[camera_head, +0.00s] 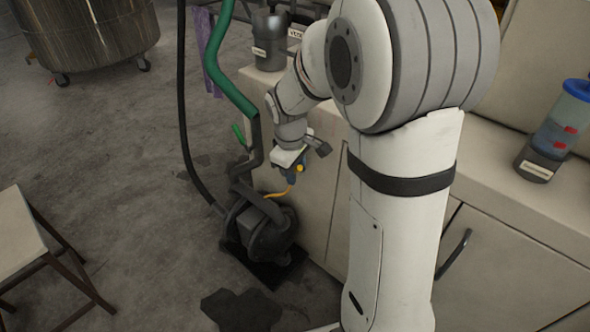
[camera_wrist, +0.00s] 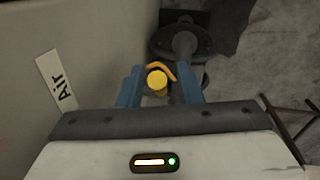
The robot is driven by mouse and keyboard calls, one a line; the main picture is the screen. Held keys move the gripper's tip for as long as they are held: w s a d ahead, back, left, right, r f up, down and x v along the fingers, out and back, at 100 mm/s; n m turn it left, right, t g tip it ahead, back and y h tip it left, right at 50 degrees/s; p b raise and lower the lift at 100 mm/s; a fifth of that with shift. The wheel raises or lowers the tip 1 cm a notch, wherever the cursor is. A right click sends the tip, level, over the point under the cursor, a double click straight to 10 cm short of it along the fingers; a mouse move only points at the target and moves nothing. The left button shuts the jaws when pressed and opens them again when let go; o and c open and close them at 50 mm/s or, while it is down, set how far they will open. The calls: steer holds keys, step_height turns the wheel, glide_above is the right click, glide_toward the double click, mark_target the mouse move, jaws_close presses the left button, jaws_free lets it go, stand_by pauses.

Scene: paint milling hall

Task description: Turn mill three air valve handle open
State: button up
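My gripper (camera_wrist: 160,78) has its two blue fingers apart in the wrist view. A round yellow knob (camera_wrist: 157,80), apparently the air valve's handle, shows between them, with a dark gap towards the right finger. The left finger is close to the knob; I cannot tell whether it touches. A white "Air" label (camera_wrist: 57,82) is on the cabinet side to the left.
A green hose (camera_head: 225,72) and black hose hang to the left. The cabinet (camera_head: 330,190) stands close on the right. A stool (camera_head: 22,232) is at far left.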

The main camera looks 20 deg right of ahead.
jaws_close()
steer(key=shift+a, duration=0.15)
